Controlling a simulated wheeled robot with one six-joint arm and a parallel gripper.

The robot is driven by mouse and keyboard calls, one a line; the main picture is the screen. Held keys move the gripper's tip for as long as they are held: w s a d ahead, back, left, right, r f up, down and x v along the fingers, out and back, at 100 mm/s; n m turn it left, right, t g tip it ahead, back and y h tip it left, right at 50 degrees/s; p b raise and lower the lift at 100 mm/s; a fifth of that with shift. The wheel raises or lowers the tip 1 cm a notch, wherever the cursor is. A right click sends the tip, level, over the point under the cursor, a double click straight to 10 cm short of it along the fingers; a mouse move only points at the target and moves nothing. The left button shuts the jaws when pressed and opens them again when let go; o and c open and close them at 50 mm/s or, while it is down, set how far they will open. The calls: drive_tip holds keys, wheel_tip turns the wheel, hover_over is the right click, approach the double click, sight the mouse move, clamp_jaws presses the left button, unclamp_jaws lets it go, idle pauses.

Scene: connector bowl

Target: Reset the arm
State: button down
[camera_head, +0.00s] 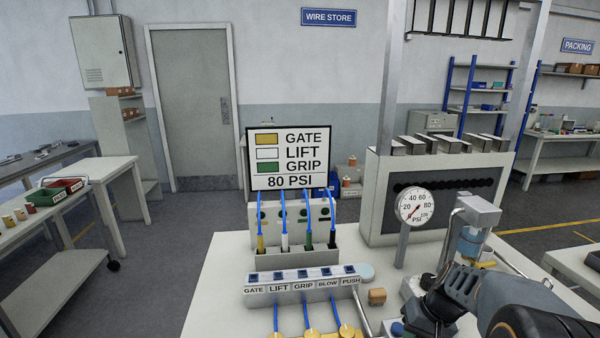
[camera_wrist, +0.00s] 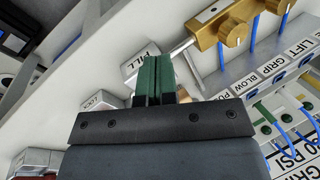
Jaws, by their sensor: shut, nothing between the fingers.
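My gripper shows in the wrist view (camera_wrist: 155,80) with its two green-padded fingers side by side and closed, with nothing between them. It is over the white bench, near a small block labelled PILL or similar and a brass valve piece (camera_wrist: 232,27). In the head view my arm comes in from the lower right, over the bench's right part; the fingertips are not clear there. The labelled manifold bar (camera_head: 300,287) reads GATE, LIFT, GRIP, BLOW, PUSH and stands left of my arm.
A pressure gauge (camera_head: 415,206) stands on a post close behind my arm. A sign (camera_head: 288,158) lists GATE, LIFT, GRIP and 80 PSI. Blue hoses run into the grey box (camera_head: 265,222). The white bench (camera_head: 215,300) has clear room at its left front.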

drive_tip(key=s+a+r+n+t+h, duration=0.2)
drive_tip(key=s+a+r+t+h, duration=0.1)
drive_tip(key=s+a+r, duration=0.4)
drive_tip(key=shift+s+a+n+h, duration=0.3)
drive_tip(key=shift+s+a+h, duration=0.2)
drive_tip(key=shift+s+a, duration=0.35)
drive_tip(key=shift+w, duration=0.1)
idle(1.9)
